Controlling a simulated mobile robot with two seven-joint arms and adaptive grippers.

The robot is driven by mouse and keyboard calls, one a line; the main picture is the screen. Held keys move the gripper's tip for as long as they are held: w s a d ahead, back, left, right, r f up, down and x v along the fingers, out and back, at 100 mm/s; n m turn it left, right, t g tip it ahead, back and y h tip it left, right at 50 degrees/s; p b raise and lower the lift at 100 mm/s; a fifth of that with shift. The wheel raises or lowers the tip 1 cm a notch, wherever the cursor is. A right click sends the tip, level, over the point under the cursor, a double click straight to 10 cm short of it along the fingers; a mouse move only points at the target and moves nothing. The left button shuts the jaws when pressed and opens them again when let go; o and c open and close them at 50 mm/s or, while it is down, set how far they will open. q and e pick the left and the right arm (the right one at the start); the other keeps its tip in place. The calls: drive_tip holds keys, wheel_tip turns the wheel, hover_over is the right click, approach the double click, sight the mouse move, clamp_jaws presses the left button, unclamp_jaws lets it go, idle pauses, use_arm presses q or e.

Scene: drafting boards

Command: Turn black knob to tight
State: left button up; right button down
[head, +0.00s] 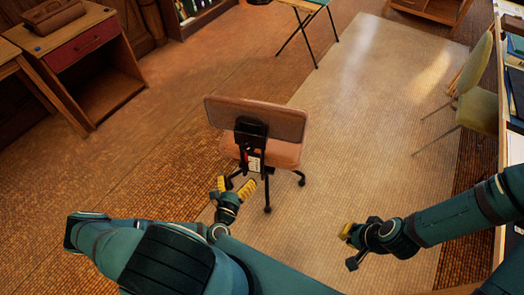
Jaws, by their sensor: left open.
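An office chair (284,155) with a brown backrest (230,109) stands in the middle of the head view, its back towards me. A black upright bracket (250,137) runs down the back of it, with a small white and red label (253,163) low on it. The black knob cannot be told apart from the black bracket at this size. My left gripper (235,186) is open and empty, its yellow fingertips apart, just in front of and below the bracket. My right gripper (346,236) is to the right, apart from the chair; its opening is unclear.
A wooden desk (112,88) with a red drawer and a brown bag (52,15) is at upper left. Pale green chairs (477,105) stand by a table at right. A folding stand (305,25) is at the back. A light rug (345,125) lies clear around the chair's right side.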

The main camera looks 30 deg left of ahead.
sight(247, 151)
use_arm(q)
drive_tip(key=shift+n, duration=0.3)
drive_tip(key=w+a, duration=0.1)
drive_tip(key=w, duration=0.3)
drive_tip(key=w+a, duration=0.1)
drive_tip(key=w, duration=0.4)
drive_tip(key=w+a, duration=0.1)
drive_tip(key=w, duration=0.3)
drive_tip(key=shift+w+a, duration=0.2)
drive_tip(key=shift+y, duration=0.3)
drive_tip(key=c, duration=1.2)
